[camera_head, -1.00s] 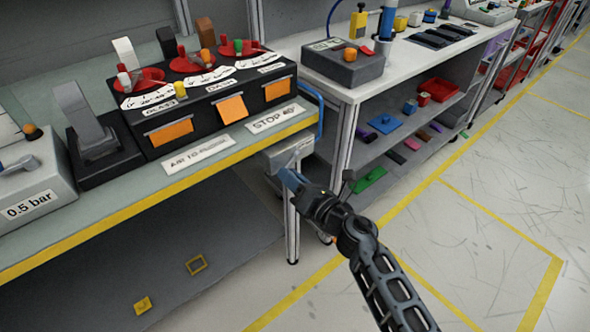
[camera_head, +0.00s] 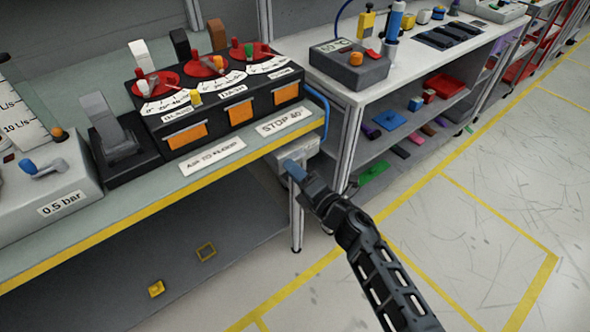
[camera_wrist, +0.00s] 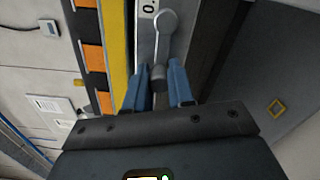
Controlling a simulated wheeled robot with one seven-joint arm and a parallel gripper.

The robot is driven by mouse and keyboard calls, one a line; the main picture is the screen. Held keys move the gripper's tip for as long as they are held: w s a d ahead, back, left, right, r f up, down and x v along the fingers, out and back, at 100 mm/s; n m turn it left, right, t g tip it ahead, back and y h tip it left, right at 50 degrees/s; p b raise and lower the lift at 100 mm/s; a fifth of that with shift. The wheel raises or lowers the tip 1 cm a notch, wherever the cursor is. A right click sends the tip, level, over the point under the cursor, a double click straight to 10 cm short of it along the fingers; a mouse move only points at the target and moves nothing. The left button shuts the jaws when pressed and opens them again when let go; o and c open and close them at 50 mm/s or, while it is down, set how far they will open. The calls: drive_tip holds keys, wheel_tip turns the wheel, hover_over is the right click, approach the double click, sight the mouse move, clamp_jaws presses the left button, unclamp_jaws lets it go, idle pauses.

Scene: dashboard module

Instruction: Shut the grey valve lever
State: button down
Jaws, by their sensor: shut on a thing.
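The grey valve lever (camera_wrist: 163,40) shows in the wrist view, with a round pivot at the top and a darker grey handle end pointing down toward me. It is on a light grey housing (camera_head: 303,148) with a partly visible label, under the bench's right end. My gripper (camera_wrist: 160,82) has its two blue fingertips on either side of the handle end and is shut on it. In the head view my gripper (camera_head: 294,169) reaches in against the housing, and the lever is mostly hidden behind the fingers.
The bench's yellow front edge (camera_head: 160,197) runs just left of my gripper. A black panel (camera_head: 210,115) with several levers and red dials stands on top. A white-topped shelf unit (camera_head: 345,92) is close on the right. The floor to the right is clear.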

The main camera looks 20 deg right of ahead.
drive_tip(key=shift+r, duration=0.25)
drive_tip(key=c, duration=1)
unclamp_jaws()
drive_tip(key=shift+f, duration=0.1)
drive_tip(key=shift+v, duration=3.9)
